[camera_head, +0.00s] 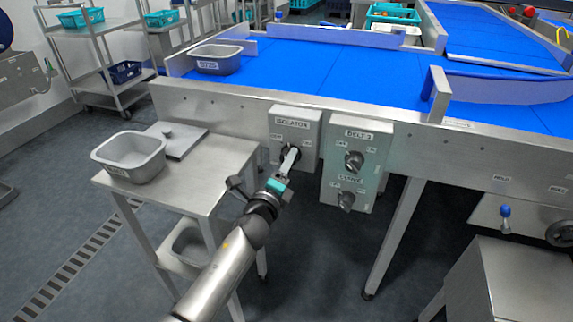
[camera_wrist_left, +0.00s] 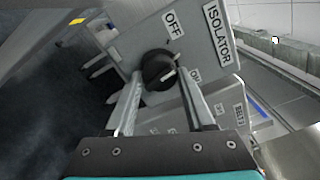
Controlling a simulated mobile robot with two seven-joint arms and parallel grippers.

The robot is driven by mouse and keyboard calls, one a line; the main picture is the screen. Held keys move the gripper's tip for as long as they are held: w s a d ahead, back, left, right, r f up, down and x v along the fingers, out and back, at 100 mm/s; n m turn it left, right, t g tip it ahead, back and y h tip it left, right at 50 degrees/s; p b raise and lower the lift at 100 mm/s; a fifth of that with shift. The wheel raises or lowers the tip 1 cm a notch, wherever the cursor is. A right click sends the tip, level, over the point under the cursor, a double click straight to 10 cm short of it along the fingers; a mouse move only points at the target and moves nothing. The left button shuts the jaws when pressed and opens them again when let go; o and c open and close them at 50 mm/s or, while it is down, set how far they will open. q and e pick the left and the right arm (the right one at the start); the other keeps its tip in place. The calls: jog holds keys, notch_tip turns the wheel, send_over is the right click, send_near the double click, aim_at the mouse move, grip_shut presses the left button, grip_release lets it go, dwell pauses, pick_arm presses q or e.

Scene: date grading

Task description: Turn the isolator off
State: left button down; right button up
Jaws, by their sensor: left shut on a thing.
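The isolator (camera_head: 295,122) is a grey box on the front of the conveyor frame, with a black rotary knob partly hidden by my gripper in the head view. In the left wrist view the black knob (camera_wrist_left: 158,69) sits between my fingertips, with the OFF label (camera_wrist_left: 173,24) above it and the ON label (camera_wrist_left: 195,75) to its right. The knob's white mark points right, towards ON. My left gripper (camera_head: 289,160) is shut on the knob, one finger on each side. My right gripper is not in view.
A steel side table (camera_head: 215,160) with a grey tub (camera_head: 132,158) is on the left. The blue conveyor (camera_head: 330,65) lies behind. Floor in front is open.

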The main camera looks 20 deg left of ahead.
pick_arm(q)
jog(key=n+p, duration=0.1)
jog(key=n, duration=0.6)
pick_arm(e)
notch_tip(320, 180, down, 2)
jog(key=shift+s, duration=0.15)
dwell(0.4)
pick_arm(q)
jog(key=shift+c, duration=1.3)
grip_release()
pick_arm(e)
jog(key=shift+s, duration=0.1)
pick_arm(q)
jog(key=shift+s, duration=0.1)
jog(key=s+p, duration=0.4)
jog(key=s, duration=1.1)
jog(key=shift+a, duration=0.3)
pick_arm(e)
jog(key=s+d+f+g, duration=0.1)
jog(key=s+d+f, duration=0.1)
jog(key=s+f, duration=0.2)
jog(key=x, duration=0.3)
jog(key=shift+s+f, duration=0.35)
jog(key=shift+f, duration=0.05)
